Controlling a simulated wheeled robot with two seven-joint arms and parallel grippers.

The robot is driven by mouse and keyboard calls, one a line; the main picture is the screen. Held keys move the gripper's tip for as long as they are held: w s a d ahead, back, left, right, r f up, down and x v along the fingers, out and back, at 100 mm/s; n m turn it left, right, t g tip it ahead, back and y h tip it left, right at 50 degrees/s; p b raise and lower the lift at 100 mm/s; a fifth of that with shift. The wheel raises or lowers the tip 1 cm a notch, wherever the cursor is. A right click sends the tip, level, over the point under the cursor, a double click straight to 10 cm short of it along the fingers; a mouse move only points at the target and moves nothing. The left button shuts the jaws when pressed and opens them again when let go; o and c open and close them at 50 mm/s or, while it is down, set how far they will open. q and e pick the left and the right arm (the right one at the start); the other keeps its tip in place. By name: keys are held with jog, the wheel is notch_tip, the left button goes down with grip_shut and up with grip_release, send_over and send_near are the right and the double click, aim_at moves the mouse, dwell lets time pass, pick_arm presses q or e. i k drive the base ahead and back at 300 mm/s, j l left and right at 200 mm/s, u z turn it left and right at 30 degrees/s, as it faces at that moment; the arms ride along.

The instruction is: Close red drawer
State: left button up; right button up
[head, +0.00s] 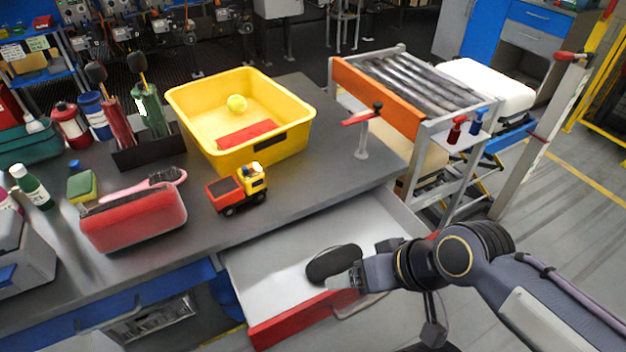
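The red drawer (292,323) is pulled out from under the grey worktop, so its white interior (262,264) shows. A dark oval object (333,260) is at the right part of the drawer, just behind my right gripper's tip. My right gripper (338,283) comes in from the right and is over the drawer's red front edge. I cannot tell whether it touches the front or the dark object. Its finger gap is not clear. My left gripper is not in view.
A roller conveyor (375,98) with an orange side stands at the back right. Floor is clear at right.

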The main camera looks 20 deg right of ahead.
aim_at(266, 271)
jog(key=k+l+z, duration=0.1)
jog(key=l+z, duration=0.15)
jog(key=z, duration=0.2)
jog(key=l+z, duration=0.4)
jog(key=k+j, duration=0.05)
jog(key=j, duration=0.05)
